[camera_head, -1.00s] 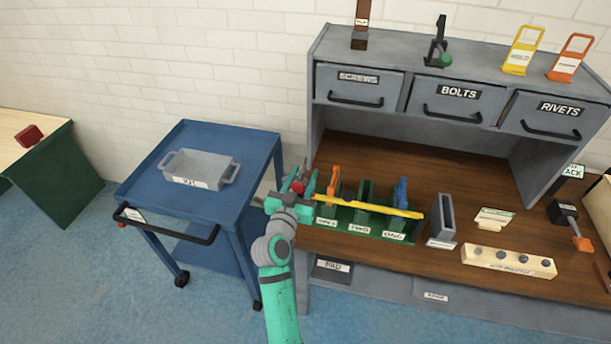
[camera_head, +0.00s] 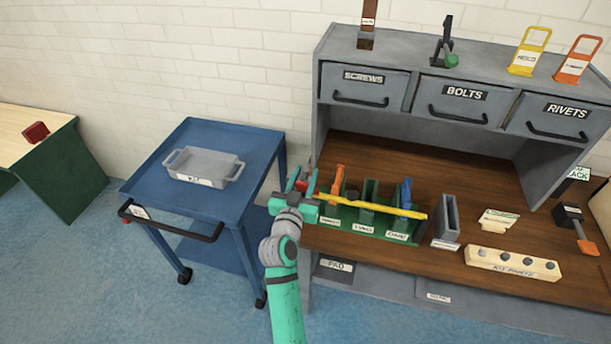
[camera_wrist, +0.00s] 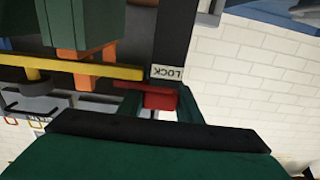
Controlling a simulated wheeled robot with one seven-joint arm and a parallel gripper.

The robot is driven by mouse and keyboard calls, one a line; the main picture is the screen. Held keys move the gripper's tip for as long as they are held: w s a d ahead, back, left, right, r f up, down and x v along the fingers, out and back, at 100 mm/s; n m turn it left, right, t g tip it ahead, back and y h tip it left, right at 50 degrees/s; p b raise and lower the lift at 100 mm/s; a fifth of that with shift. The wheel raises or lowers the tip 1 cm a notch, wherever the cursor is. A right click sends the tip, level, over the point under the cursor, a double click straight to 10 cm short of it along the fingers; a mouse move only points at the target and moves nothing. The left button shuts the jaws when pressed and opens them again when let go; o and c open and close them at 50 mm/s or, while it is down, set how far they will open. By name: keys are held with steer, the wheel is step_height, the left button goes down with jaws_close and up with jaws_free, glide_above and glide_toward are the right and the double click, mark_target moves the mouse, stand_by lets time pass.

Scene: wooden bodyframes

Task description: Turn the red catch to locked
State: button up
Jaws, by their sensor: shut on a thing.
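The red catch (camera_wrist: 160,98) sits between the two fingers of my gripper (camera_wrist: 156,105) in the wrist view, next to a small sign reading LOCK (camera_wrist: 167,73). My gripper is shut on it. In the head view my gripper (camera_head: 302,187) is at the left end of the green rack, and only a bit of the red catch (camera_head: 301,185) shows between its fingers. A yellow bar (camera_head: 370,205) runs along the rack front. In the wrist view the yellow bar (camera_wrist: 95,70) ends near the catch. The catch's exact angle is hard to tell.
The green rack (camera_head: 355,227) holds orange and blue pieces. A grey holder (camera_head: 447,222) and a wooden block (camera_head: 511,264) stand to its right on the bench. A blue cart (camera_head: 150,192) with a grey tray (camera_head: 203,180) stands close to the left.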

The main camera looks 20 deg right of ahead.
steer(key=o, duration=1)
steer(key=shift+o, duration=0.2)
steer(key=v, duration=1)
steer(key=shift+s+a, duration=0.2)
steer(key=shift+s, duration=0.15)
steer(key=s+a+f+n+y, duration=0.3)
steer(key=s+a+f+y, duration=0.15)
steer(key=s+f, duration=0.35)
steer(key=s+a+f+n+y, duration=0.3)
steer(key=s+a+f, duration=0.3)
steer(key=s, duration=0.4)
steer(key=s+a+r+y, duration=0.1)
steer(key=s+a+r, duration=0.1)
steer(key=s, duration=0.8)
steer(key=s+a+r+y, duration=0.1)
steer(key=s+a+r, duration=0.1)
steer(key=s, duration=0.9)
steer(key=shift+a+n, duration=0.2)
steer(key=shift+n, duration=0.1)
